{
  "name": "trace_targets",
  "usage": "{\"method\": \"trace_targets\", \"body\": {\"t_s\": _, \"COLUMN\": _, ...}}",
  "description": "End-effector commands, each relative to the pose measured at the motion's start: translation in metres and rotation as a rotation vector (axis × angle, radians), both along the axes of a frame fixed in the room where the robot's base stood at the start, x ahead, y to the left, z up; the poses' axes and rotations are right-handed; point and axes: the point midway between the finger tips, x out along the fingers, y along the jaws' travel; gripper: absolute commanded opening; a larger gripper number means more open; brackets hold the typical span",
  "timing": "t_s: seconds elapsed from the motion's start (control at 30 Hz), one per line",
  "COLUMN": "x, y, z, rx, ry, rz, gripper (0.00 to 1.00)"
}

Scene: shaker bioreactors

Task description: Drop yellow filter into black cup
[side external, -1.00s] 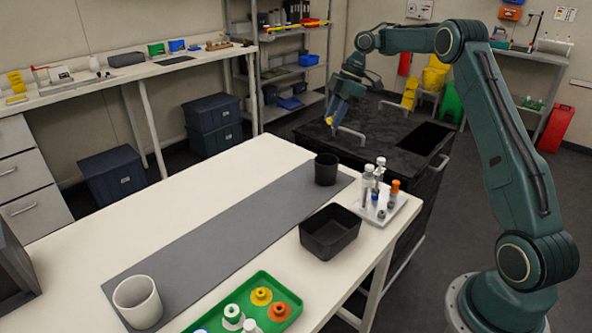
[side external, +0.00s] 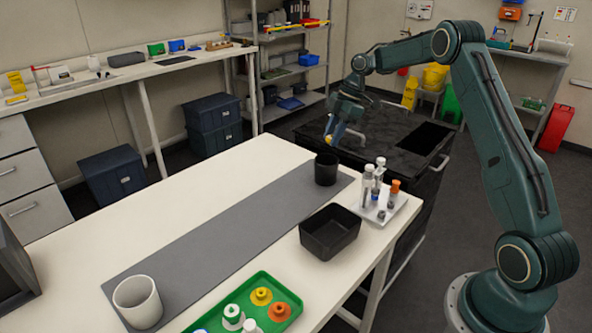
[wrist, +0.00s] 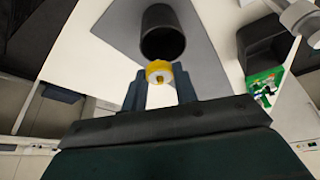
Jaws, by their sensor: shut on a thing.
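The yellow filter (wrist: 160,73) is between the tips of my gripper (wrist: 160,88) in the wrist view, and the fingers are shut on it. In the side view the filter (side external: 328,138) is a small yellow spot at the end of my gripper (side external: 332,130). The black cup (side external: 326,169) stands upright at the far end of the grey mat (side external: 215,240). My gripper is above and beyond the cup, apart from it. In the wrist view the cup's open mouth (wrist: 163,42) lies just past the filter.
A black bin (side external: 330,232) and a rack of vials (side external: 380,207) stand right of the cup. A white cup (side external: 137,301) and a green tray (side external: 290,290) with coloured pieces are at the near end. The mat's middle is clear.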

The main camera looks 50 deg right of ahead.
Motion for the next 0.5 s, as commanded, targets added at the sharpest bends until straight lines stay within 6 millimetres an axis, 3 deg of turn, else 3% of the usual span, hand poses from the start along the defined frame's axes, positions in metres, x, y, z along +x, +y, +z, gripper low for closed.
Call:
{"method": "trace_targets", "body": {"t_s": 0.13, "x": 0.0000, "y": 0.0001, "z": 0.0000, "rx": 0.000, "ry": 0.000, "rz": 0.000, "gripper": 0.05}}
{"method": "trace_targets", "body": {"t_s": 0.17, "x": 0.0000, "y": 0.0001, "z": 0.0000, "rx": 0.000, "ry": 0.000, "rz": 0.000, "gripper": 0.34}}
{"method": "trace_targets", "body": {"t_s": 0.27, "x": 0.0000, "y": 0.0000, "z": 0.0001, "rx": 0.000, "ry": 0.000, "rz": 0.000, "gripper": 0.54}}
{"method": "trace_targets", "body": {"t_s": 0.5, "x": 0.0000, "y": 0.0001, "z": 0.0003, "rx": 0.000, "ry": 0.000, "rz": 0.000, "gripper": 0.54}}
